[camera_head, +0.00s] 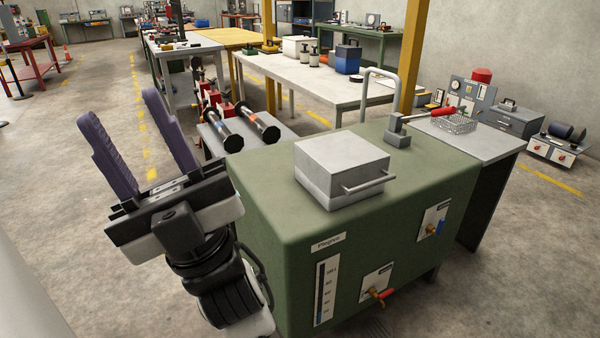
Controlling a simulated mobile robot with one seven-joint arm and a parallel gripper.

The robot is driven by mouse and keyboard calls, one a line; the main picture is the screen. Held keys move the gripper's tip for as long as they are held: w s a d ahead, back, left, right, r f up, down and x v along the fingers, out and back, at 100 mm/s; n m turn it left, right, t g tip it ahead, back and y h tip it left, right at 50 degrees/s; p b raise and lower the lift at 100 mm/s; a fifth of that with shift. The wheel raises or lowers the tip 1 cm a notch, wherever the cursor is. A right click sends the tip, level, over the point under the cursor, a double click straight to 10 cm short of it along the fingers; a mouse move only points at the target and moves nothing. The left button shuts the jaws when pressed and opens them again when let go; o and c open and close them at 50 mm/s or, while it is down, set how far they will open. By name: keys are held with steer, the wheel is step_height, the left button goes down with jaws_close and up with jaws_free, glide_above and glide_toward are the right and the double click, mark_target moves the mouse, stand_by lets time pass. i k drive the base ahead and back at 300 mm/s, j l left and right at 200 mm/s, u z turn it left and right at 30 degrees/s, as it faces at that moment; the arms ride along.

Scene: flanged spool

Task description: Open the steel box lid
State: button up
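The steel box (325,186) stands on top of a green cabinet or tank. Its light grey lid (342,154) lies flat and shut on it. A bar handle (369,182) sticks out from the lid's front right side. My gripper (124,118) is at the left, raised, with its two purple fingers spread apart and pointing up. Nothing is between the fingers. It is well apart from the box, to its left.
The green tank (262,205) fills the middle, with a red-handled valve (378,293) on its front. A red-handled lever (412,116) and a tall grey hoop (381,84) stand behind the box. Black rollers (222,130) lie on a bench behind.

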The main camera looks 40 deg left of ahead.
mark_target(339, 163)
steer(key=u, duration=0.6)
steer(key=i+l+z, duration=0.1)
steer(key=i+l, duration=0.25)
steer(key=i+l+z, duration=0.1)
steer(key=i+l, duration=0.2)
steer(key=i, duration=0.15)
